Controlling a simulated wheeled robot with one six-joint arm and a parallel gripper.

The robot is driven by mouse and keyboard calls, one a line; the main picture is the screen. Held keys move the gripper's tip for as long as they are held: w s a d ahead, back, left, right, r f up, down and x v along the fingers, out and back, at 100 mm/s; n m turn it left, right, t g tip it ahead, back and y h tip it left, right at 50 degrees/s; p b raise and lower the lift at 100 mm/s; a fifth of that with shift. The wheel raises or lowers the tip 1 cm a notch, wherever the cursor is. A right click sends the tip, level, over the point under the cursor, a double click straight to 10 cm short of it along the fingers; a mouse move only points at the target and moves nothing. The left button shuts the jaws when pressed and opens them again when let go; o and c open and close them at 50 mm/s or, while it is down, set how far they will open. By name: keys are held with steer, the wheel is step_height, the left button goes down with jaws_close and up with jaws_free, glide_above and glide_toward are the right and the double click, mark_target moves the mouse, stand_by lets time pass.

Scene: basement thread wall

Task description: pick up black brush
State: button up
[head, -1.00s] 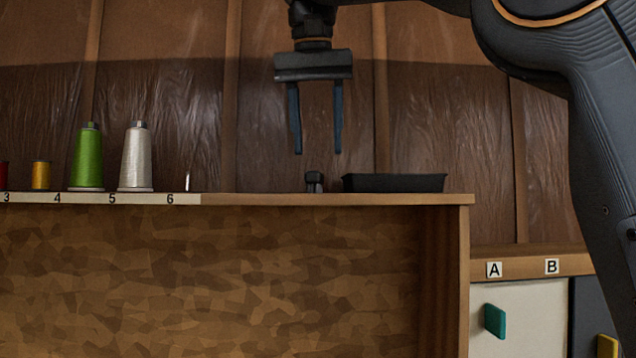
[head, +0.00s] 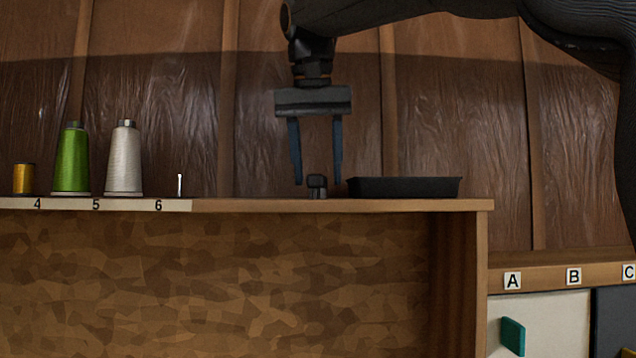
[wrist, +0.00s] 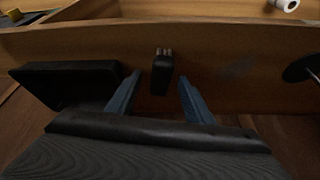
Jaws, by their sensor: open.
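The black brush (head: 317,186) stands on the wooden shelf top, just left of a black tray. It is small and dark. In the wrist view the brush (wrist: 162,75) lies between the two finger lines, nearer the left finger. My gripper (head: 318,183) points down with its two blue fingers open, their tips on either side of the brush in the head view. The fingers look apart from it. In the wrist view my gripper (wrist: 159,80) is empty, with a gap on each side of the brush.
The black tray (head: 405,187) sits close to the right of the brush. A white spool (head: 124,160), a green spool (head: 72,160) and a yellow spool (head: 24,179) stand to the left along the numbered strip. Bare shelf top (head: 250,205) lies between. A wooden wall rises behind.

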steer(key=shift+x, duration=1.05)
steer(key=c, duration=1.1)
steer(key=shift+c, duration=0.2)
steer(key=shift+r, duration=5)
